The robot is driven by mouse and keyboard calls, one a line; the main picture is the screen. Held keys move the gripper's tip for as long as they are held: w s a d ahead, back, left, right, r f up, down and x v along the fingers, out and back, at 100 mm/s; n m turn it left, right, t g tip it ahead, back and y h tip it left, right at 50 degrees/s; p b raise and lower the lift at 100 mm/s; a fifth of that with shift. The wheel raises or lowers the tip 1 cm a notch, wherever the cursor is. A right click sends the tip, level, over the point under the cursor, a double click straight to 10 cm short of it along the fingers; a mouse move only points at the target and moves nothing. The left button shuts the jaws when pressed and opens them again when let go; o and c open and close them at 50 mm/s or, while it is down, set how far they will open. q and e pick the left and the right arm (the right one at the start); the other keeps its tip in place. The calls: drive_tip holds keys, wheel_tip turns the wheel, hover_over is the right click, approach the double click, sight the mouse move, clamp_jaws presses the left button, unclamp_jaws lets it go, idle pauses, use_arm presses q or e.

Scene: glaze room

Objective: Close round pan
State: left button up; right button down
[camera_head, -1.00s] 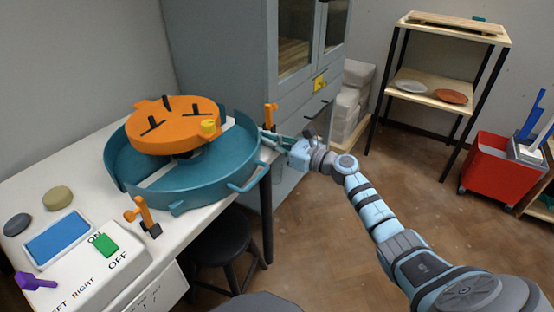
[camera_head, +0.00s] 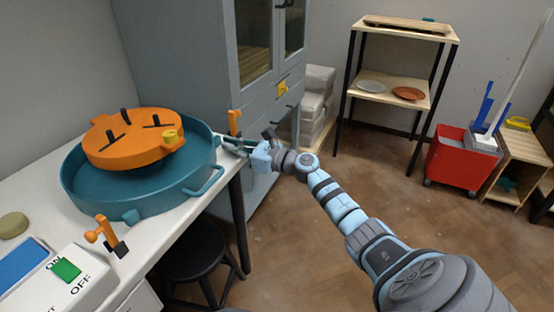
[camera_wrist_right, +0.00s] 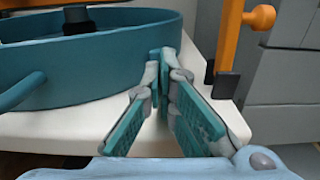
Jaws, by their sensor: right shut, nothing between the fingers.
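The round teal pan (camera_head: 150,195) stands on the white table around the orange wheel head (camera_head: 130,140). Its rim looks continuous in the head view, with no white strip of table showing inside. A teal handle (camera_head: 207,181) sticks out at its front right. My right gripper (camera_head: 226,144) is beside the pan's right wall, shut and empty. In the right wrist view its fingertips (camera_wrist_right: 166,58) are together close by the pan wall (camera_wrist_right: 110,62); whether they touch it I cannot tell. My left gripper is not in view.
One orange latch (camera_head: 234,122) stands upright right of the pan, close to my right gripper. Another orange latch (camera_head: 105,235) stands at the front, swung away from the pan. A control box with a green switch (camera_head: 66,269) is at front left. A black stool (camera_head: 190,255) is below the table.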

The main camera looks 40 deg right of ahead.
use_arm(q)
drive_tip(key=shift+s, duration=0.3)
use_arm(e)
drive_tip(key=v, duration=1.2)
drive_tip(key=shift+s+f, duration=0.1)
